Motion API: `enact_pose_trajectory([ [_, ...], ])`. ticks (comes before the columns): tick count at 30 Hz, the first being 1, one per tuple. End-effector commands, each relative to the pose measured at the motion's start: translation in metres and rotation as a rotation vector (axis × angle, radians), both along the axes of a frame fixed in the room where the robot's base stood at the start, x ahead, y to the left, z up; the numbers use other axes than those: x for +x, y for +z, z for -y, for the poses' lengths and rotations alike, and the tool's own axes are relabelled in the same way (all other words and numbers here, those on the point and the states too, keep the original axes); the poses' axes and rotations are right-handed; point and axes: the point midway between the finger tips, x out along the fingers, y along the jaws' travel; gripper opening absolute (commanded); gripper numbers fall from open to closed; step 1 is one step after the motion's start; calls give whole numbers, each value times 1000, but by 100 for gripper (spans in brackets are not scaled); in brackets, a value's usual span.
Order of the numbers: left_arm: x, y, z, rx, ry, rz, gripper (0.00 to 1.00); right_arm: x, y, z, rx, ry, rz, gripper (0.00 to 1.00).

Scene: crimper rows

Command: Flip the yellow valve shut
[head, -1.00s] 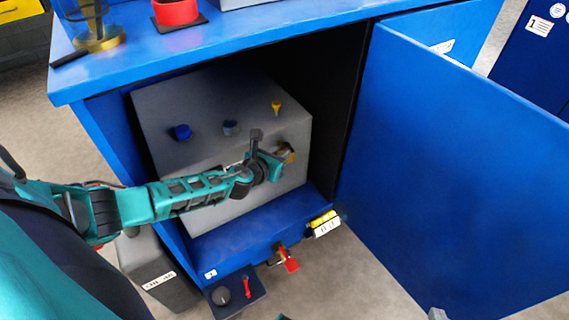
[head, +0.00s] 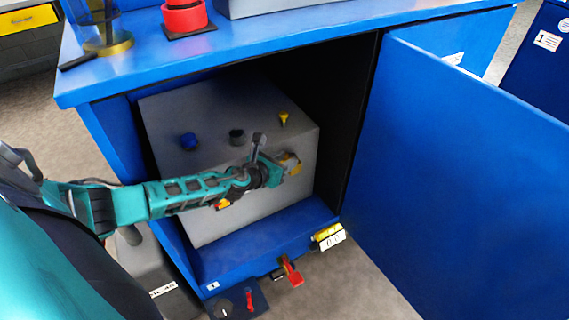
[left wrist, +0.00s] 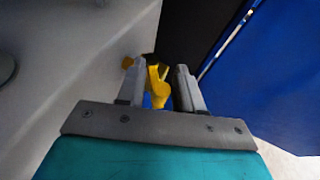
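A grey box (head: 245,207) sits inside the open blue cabinet. A yellow handle-like part (head: 294,168), which looks like the valve, is at the right of the box's front face. My left gripper (head: 284,161) is right at it and partly hides it. In the left wrist view the left gripper (left wrist: 158,72) has its two fingers apart, with the yellow part (left wrist: 157,84) showing between them. I cannot tell whether either finger touches it. My right gripper is not in view.
A blue knob (head: 189,141), a dark knob (head: 237,137) and a small yellow piece (head: 283,119) are on the box's top. The open blue door (head: 450,190) stands at right. A red handle (head: 291,273) and yellow piece (head: 327,232) are at the cabinet's lower edge.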

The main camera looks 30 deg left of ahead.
Motion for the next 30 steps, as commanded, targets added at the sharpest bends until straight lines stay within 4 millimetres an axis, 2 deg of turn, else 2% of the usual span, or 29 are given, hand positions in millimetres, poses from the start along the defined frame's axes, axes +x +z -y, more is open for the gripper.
enact_pose_trajectory([
  [2, -1, -2, 1, -1, -3, -4, 44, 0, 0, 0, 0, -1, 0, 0],
  [10, -4, -3, 3, -2, -7, -8, 44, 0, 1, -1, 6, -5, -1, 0],
  [14, -14, 2, 2, -1, -7, -9, 44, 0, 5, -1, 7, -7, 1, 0],
  [20, -49, 16, -1, -1, -9, -12, 44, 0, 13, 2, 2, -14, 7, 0],
  [24, -76, 27, -3, -1, -9, -11, 44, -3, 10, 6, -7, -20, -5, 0],
  [30, -104, 39, -6, -1, -7, -9, 44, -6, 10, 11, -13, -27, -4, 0],
])
